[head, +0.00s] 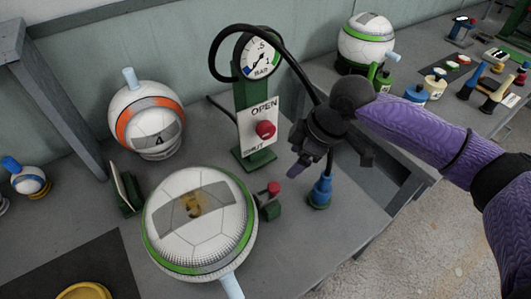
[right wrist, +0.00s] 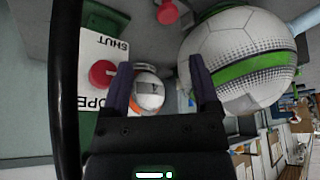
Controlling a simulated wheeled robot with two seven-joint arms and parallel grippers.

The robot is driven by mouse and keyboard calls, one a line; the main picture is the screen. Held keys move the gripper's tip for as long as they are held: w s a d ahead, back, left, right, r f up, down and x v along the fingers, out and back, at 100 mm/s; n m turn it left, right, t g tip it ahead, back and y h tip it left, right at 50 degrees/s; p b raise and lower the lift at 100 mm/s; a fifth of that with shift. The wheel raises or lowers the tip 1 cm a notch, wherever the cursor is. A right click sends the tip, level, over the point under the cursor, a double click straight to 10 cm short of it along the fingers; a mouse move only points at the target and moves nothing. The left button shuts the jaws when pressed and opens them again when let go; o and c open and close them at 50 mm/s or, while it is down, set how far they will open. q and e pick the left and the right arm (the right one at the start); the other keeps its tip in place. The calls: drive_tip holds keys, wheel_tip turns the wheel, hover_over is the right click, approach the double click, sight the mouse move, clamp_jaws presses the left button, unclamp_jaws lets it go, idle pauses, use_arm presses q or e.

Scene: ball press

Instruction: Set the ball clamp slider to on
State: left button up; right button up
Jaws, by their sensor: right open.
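A white ball with a green band (head: 200,220) sits at the front of the bench; it fills the right of the right wrist view (right wrist: 240,60). A small red knob on a green base (head: 272,190) stands close to its right side; a red knob shows at the top of the wrist view (right wrist: 168,12). Behind, a green stand carries a white OPEN/SHUT plate (head: 258,118) with a red knob (head: 265,129), also left of my fingers in the wrist view (right wrist: 102,73). My right gripper (head: 303,166) is open and empty, right of the plate. No label reading "on" is legible.
A pressure gauge (head: 261,55) tops the stand. Its black hose (head: 283,45) arches behind my right gripper, near a blue nozzle (head: 320,192). An orange-banded ball (head: 147,115) stands left. A second bench (head: 425,125) at right holds several small items.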

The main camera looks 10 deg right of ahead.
sight(274, 186)
drive_tip(key=b+x, duration=0.1)
drive_tip(key=x, duration=0.2)
drive_tip(key=b+x, duration=0.1)
drive_tip(key=x, duration=0.2)
drive_tip(key=s+b+x, duration=0.1)
drive_tip(key=x, duration=0.3)
drive_tip(key=shift+s+a+b, duration=0.1)
drive_tip(key=shift+b, duration=0.2)
use_arm(q)
drive_tip(key=f, duration=0.1)
drive_tip(key=s+f, duration=0.1)
drive_tip(key=a+f, duration=0.1)
drive_tip(key=shift+s+f, duration=0.25)
drive_tip(key=shift+s, duration=0.05)
use_arm(e)
clamp_jaws()
